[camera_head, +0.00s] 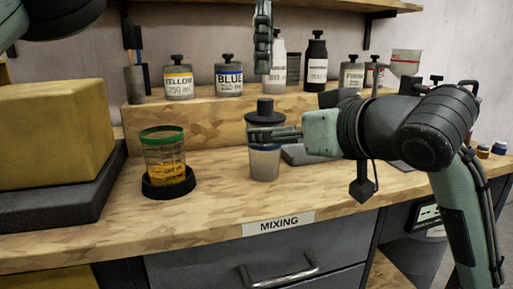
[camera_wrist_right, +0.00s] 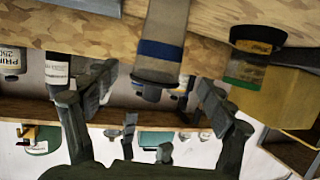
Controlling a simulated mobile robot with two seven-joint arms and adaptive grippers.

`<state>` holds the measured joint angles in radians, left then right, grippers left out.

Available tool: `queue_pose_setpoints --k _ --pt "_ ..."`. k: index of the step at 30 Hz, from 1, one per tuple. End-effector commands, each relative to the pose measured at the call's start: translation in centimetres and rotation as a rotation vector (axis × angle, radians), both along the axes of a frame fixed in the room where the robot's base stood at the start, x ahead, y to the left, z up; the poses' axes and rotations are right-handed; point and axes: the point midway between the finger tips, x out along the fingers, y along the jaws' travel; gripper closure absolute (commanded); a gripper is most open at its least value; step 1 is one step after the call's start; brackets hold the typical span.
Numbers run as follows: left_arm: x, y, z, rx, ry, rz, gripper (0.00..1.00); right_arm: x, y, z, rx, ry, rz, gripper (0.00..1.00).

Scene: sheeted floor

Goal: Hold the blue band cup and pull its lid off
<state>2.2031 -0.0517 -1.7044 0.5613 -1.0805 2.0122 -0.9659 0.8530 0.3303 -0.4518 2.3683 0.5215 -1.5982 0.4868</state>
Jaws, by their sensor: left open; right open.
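The blue band cup (camera_head: 265,165) stands upright on the bench with a dark knobbed lid (camera_head: 265,107) on it. My right gripper (camera_head: 255,134) reaches in from the right, and its fingers hide part of the cup's upper side in the head view. In the right wrist view, which is upside down, the blue band (camera_wrist_right: 159,50) lies between the two spread fingers of this gripper (camera_wrist_right: 155,82), with a visible gap on each side. My left gripper (camera_head: 263,62) points down from the top, above the lid in the picture. The gap between its fingers is hard to see.
A green-rimmed jar (camera_head: 163,145) with orange contents stands left of the cup on a black base. A yellow block (camera_head: 50,130) is further left. Labelled bottles, such as the blue one (camera_head: 229,80), line the raised shelf (camera_head: 200,125) behind. The bench front (camera_head: 215,205) is clear.

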Motion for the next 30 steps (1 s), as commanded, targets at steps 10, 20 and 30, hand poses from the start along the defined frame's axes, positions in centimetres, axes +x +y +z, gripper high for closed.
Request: queue_pose_setpoints --k 10,20,30 --pt "0.0 0.0 0.0 -0.004 0.001 -0.002 0.18 4.4 2.4 -1.6 -0.002 0.001 -0.002 0.17" --pt "0.0 0.0 -0.1 -0.005 0.001 -0.003 0.18 5.9 3.2 -2.0 -0.002 -0.003 -0.001 0.17" --pt "0.0 0.0 -0.1 -0.006 0.001 -0.003 0.18 5.9 3.2 -2.0 -0.002 -0.004 -0.002 0.38"
